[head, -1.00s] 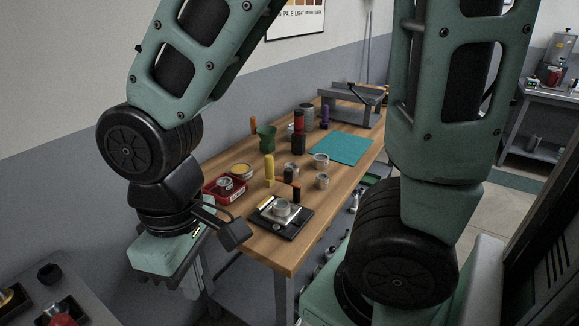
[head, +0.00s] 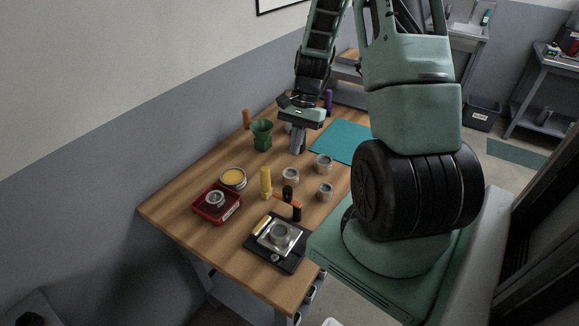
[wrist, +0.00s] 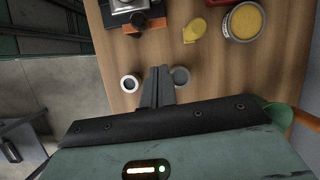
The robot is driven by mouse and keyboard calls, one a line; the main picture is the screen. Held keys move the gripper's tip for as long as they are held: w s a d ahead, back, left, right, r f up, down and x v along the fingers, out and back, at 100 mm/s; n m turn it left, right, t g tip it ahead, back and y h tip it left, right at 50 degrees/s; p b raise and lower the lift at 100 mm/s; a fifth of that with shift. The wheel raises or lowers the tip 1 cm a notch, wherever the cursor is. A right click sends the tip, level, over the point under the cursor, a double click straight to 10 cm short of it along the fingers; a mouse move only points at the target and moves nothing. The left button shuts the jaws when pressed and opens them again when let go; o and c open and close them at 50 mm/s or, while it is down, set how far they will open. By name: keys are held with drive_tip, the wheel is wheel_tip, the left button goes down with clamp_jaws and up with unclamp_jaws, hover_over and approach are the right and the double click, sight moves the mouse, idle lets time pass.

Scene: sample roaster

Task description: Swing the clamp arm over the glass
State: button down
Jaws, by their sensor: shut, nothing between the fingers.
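My gripper (head: 297,146) is over the back half of the wooden bench, fingers pointing down. In the wrist view its fingers (wrist: 157,72) are together with nothing between them. My gripper is well apart from both, and I cannot confirm which part is the clamp.
A yellow upright piece (head: 265,182), grey cups (head: 324,163), a yellow-topped tin (head: 233,178) and a red tray (head: 208,213) stand around it.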

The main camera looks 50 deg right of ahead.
sight(287, 194)
drive_tip(key=shift+s+d+f+m, duration=0.1)
drive_tip(key=shift+d+m, duration=0.1)
drive_tip(key=shift+d, duration=0.4)
drive_tip(key=shift+s+d+f+m, duration=0.1)
drive_tip(key=shift+d+m, duration=0.1)
drive_tip(key=shift+d, duration=0.4)
drive_tip(key=p+x, duration=0.2)
drive_tip(key=x, duration=0.8)
drive_tip(key=shift+a+f+p, duration=0.1)
drive_tip(key=shift+a+p, duration=0.1)
drive_tip(key=shift+p, duration=0.1)
drive_tip(key=a, duration=0.1)
drive_tip(key=p, duration=0.1)
drive_tip(key=a, duration=0.1)
drive_tip(key=shift+s+a+r, duration=0.15)
drive_tip(key=shift+a+r, duration=0.1)
drive_tip(key=shift+a, duration=0.05)
drive_tip(key=shift+a+f+p, duration=0.15)
drive_tip(key=shift+a+p, duration=0.15)
drive_tip(key=shift+a, duration=0.25)
